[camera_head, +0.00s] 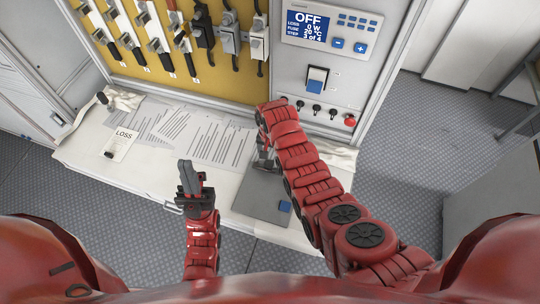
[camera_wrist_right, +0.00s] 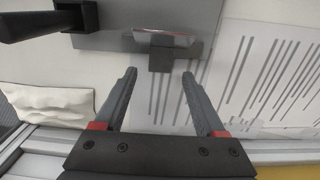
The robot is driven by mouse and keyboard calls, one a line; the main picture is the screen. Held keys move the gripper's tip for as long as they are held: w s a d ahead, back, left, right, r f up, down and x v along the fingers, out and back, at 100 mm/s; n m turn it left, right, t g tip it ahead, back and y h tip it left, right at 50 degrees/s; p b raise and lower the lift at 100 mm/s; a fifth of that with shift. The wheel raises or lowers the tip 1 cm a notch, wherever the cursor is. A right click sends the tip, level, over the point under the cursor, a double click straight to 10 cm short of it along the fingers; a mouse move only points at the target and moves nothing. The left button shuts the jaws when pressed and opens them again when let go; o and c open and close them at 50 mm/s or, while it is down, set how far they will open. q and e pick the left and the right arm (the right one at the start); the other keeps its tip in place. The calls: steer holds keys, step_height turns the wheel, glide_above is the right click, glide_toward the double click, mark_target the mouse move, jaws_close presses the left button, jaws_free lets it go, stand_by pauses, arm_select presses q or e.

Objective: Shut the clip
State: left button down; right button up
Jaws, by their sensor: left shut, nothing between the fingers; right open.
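A flat grey fixture plate (camera_head: 262,195) lies on the white bench, partly behind my right arm. In the right wrist view the plate (camera_wrist_right: 115,38) carries a dark block (camera_wrist_right: 162,55) with a clear, reddish-edged piece at its edge, and a black handle (camera_wrist_right: 40,22) on a dark base. I cannot tell for sure which part is the clip or how far it is open. My right gripper (camera_wrist_right: 159,76) is open and empty, its fingertips just short of the dark block. My left gripper (camera_head: 192,170) is shut and empty, left of the plate and apart from it.
Printed sheets (camera_head: 205,135) and a LOSS card (camera_head: 120,145) lie on the bench to the left. A yellow panel (camera_head: 200,80) with several hanging switches and a control unit reading OFF (camera_head: 310,25) stand behind.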

steer(key=shift+f, duration=1.05)
steer(key=shift+f, duration=0.1)
jaws_close()
